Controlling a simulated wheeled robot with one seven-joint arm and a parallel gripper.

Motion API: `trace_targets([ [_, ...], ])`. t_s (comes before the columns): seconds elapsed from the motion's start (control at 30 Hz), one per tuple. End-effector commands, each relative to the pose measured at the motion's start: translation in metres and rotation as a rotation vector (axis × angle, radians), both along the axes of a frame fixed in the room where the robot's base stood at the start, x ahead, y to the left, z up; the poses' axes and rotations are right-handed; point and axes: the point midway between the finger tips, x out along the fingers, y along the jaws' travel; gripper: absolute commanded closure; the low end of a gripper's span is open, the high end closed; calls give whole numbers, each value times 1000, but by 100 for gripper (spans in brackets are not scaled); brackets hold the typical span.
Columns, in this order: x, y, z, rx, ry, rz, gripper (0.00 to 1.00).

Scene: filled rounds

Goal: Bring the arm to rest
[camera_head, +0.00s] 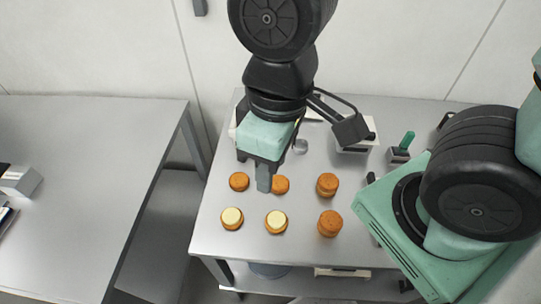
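My gripper (264,178) points down over the steel table (215,235), at the back row of rounds. Its fingers line up in this view, so the gap between them is hidden. A plain brown round (239,182) lies left of it, and another plain round (280,185) lies just right of it, partly close behind the fingers in the picture. In front are two rounds topped with pale cream filling, one at left (232,218) and one in the middle (276,221). At right stand two taller, stacked-looking rounds, one behind (327,184) and one in front (329,223).
Behind my arm are a light box (355,146), a small holder with a green-handled tool (400,152), and a partly hidden round metal item (300,146). A second steel table (80,190) stands left across a gap. The near table edge is clear.

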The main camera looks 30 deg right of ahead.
Motion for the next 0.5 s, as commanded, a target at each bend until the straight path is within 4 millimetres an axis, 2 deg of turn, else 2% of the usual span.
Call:
trace_targets([
  [0.13, 0, 0, -9, 1, 1, -2, 60],
  [0.23, 0, 0, -26, 0, 0, -1, 60],
  [0.5, 0, -1, -99, -3, 2, 2, 60],
])
